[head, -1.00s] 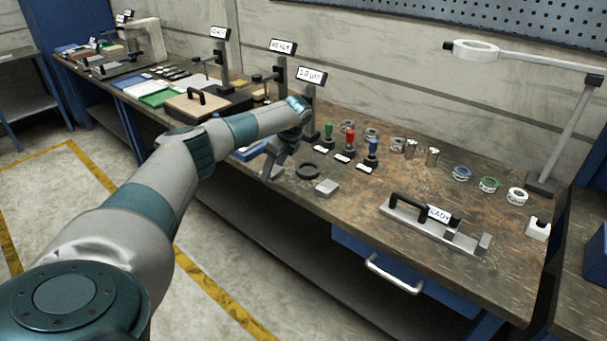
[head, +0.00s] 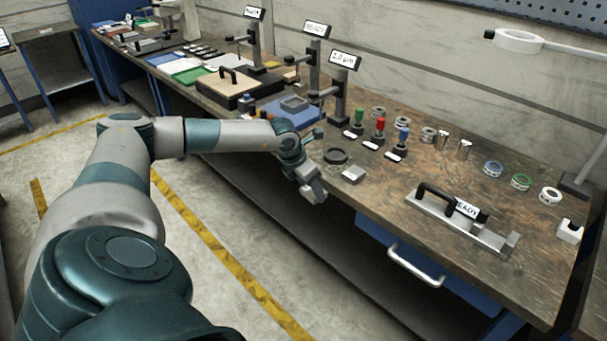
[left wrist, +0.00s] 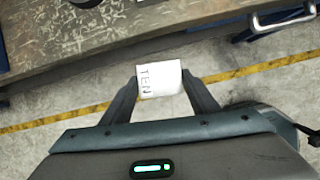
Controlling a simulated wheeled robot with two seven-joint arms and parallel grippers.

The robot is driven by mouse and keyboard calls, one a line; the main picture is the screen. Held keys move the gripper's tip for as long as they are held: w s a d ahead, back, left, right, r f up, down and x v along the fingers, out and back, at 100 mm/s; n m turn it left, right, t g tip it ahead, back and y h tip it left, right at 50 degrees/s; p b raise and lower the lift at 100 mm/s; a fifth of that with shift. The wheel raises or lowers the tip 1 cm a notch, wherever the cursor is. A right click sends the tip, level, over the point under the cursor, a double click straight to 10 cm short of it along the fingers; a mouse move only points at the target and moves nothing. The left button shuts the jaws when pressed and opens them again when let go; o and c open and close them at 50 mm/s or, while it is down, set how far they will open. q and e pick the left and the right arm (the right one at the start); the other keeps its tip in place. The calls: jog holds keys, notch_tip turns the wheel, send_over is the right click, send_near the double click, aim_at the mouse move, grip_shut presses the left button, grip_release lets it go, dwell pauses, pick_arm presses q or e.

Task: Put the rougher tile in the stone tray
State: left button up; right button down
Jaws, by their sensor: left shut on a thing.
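My left gripper (head: 314,192) hangs just off the bench's front edge in the head view. In the left wrist view, its fingers are shut on a small white block with dark lettering (left wrist: 160,80), over the floor. I cannot tell whether this block is a tile. A grey shallow tray (head: 293,103) sits on a blue mat (head: 272,115) beyond the arm; I cannot tell whether it is the stone tray. No tile's roughness can be made out. My right gripper is not in view.
A long handled fixture (head: 460,222) lies at right. A drawer handle (head: 416,270) sticks out below the bench.

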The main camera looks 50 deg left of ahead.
pick_arm(q)
jog(key=s+d+m+g, duration=0.3)
jog(key=s+d+m, duration=0.3)
jog(key=d+m, duration=0.5)
jog(key=s+d+f+m+g, duration=0.1)
jog(key=s+d+m+g, duration=0.2)
jog(key=s+d+m, duration=0.3)
jog(key=s+d+m+g, duration=0.2)
jog(key=s+d+m, duration=0.4)
jog(key=d+m, duration=1.1)
jog(key=shift+f+m+g, duration=0.35)
jog(key=shift+m+g, duration=0.05)
jog(key=shift+a, duration=0.2)
